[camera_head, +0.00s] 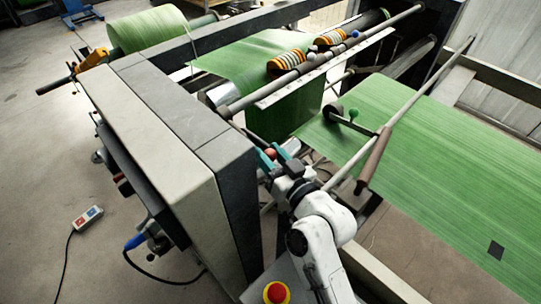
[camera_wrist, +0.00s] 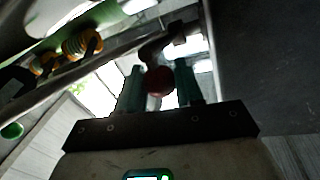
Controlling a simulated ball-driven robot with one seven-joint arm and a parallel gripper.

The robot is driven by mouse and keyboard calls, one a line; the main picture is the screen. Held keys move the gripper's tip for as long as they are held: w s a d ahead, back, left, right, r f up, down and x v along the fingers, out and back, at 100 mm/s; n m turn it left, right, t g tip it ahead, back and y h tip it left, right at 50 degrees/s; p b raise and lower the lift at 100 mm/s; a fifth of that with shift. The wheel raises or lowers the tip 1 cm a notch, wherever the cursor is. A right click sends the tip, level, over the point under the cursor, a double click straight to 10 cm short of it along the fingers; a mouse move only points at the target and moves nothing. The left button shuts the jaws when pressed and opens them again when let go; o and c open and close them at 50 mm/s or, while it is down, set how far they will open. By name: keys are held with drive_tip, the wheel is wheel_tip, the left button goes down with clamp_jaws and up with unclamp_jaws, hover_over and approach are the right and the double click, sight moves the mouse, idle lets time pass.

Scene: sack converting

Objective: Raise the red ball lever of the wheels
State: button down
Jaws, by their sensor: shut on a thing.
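The red ball (camera_head: 270,154) of the lever shows at the end of my gripper (camera_head: 268,157), close beside the grey machine housing. In the wrist view the red ball (camera_wrist: 159,80) sits between the two teal fingers of my gripper (camera_wrist: 159,84), which is shut on it. A dark lever arm (camera_wrist: 160,50) runs up from behind the ball. The wheels (camera_head: 287,64) are orange-and-white striped rollers above the green web in the head view. They also show at the upper left of the wrist view (camera_wrist: 82,42). The lever's lower part is hidden in the head view.
The large grey housing (camera_head: 150,130) stands just left of my gripper. Green sheet (camera_head: 430,150) spreads to the right, with a bar and brown handle (camera_head: 374,160) near my arm. A red stop button (camera_head: 276,293) is at the bottom. Open floor lies at left.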

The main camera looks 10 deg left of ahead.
drive_tip(key=shift+f, duration=0.25)
drive_tip(key=c, duration=0.8)
unclamp_jaws()
drive_tip(key=shift+r, duration=0.1)
drive_tip(key=shift+o, duration=0.2)
drive_tip(key=shift+r, duration=0.15)
